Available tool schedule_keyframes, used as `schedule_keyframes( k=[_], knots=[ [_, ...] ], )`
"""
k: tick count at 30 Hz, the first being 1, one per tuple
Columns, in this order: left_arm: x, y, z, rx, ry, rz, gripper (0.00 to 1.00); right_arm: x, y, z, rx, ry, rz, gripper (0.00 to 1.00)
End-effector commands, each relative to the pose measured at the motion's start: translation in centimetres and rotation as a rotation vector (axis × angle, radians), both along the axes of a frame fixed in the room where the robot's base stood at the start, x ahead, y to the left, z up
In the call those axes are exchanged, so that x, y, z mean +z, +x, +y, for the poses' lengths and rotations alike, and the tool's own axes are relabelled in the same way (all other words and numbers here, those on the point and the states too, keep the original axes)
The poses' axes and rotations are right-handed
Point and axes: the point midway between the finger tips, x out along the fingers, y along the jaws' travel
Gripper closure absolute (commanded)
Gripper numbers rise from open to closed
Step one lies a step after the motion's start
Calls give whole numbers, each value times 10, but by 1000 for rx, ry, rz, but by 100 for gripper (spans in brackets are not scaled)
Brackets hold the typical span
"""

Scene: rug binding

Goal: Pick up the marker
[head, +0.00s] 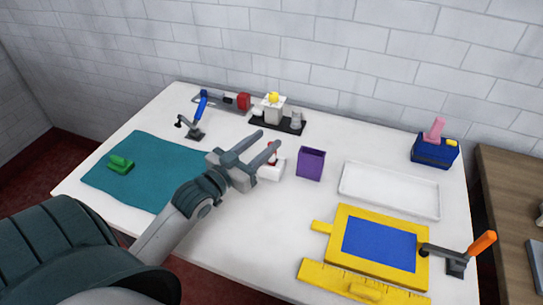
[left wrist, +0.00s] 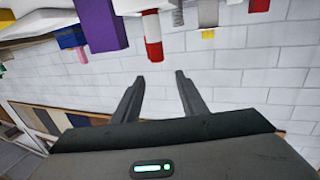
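My left gripper (head: 267,142) is open and empty above the middle of the white table. Its two dark fingers also show in the left wrist view (left wrist: 159,76), apart with nothing between them. A red and white upright thing (head: 271,165), which may be the marker, stands on the table just beyond and below the fingers, partly hidden by them. In the left wrist view, which is upside down, the red and white cylinder (left wrist: 153,38) is out past the fingertips, not touching them. I cannot clearly tell a marker among the other things. My right gripper is not in view.
A purple cup (head: 310,164) stands right of the red and white thing. A white tray (head: 390,190), a yellow and blue board (head: 379,244) and a blue box (head: 435,152) are right. A teal rug (head: 150,180) lies left. A black rack (head: 278,124) stands behind.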

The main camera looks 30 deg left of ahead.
Motion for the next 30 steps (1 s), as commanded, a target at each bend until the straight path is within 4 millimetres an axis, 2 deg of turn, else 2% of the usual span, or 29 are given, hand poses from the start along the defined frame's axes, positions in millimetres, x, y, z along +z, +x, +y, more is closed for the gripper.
schedule_keyframes(
  k=[3, 8, 12, 16, 25, 30],
  knots=[
    [-23, 0, 0, 2, -2, 4, 61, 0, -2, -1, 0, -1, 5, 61],
    [-45, 1, 0, 1, 0, 2, 61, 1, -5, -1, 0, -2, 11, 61],
    [-42, 14, -1, 1, 1, -1, 61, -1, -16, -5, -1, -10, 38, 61],
    [-43, 17, -1, 1, 0, 0, 61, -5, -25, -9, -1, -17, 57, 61],
    [-43, 17, -1, 1, 0, -1, 61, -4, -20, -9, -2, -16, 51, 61],
    [-41, 28, -2, 1, 0, -1, 61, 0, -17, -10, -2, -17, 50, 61]
  ],
)
